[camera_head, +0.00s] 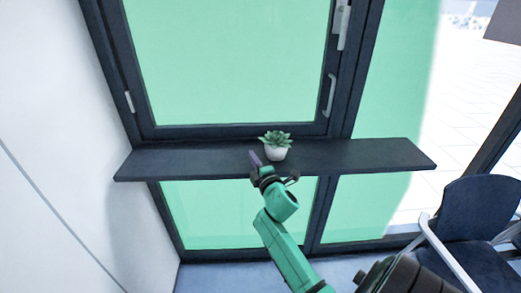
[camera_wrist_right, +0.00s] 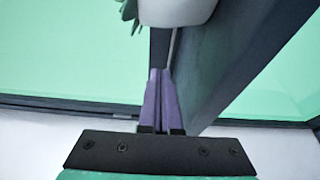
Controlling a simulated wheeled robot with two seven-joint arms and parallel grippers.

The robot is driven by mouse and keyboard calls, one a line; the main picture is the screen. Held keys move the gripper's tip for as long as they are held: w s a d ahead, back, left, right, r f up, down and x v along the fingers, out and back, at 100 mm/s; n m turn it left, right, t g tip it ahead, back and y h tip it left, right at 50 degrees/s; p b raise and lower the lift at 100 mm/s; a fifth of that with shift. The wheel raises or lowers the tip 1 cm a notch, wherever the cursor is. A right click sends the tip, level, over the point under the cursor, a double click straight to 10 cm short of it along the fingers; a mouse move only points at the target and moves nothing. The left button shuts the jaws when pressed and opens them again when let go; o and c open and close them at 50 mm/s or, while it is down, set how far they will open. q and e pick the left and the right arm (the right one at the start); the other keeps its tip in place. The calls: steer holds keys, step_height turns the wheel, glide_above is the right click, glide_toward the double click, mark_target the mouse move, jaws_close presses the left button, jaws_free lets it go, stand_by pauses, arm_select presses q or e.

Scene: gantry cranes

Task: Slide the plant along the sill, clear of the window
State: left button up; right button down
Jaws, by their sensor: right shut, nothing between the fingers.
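My right gripper (camera_head: 254,158) is shut and empty, just left of the pot at sill height. In the right wrist view its purple fingers (camera_wrist_right: 160,75) are together, and the white pot (camera_wrist_right: 178,10) shows at the top edge, just beyond the tips. I cannot tell whether they touch it. My left gripper is not in view.
The window has a dark frame and a handle (camera_head: 330,95) on its right side; it looks closed. The sill is bare on both sides of the plant. A white wall (camera_head: 60,150) is at the left, and a dark chair (camera_head: 480,215) stands at the right.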

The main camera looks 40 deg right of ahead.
mark_target(276, 143)
steer(key=x, duration=0.4)
steer(key=shift+r, duration=0.15)
steer(key=s+d+p, duration=0.2)
steer(key=d, duration=0.1)
steer(key=shift+s, duration=0.3)
steer(key=shift+s+d, duration=0.1)
steer(key=shift+s, duration=0.05)
steer(key=shift+f, duration=0.2)
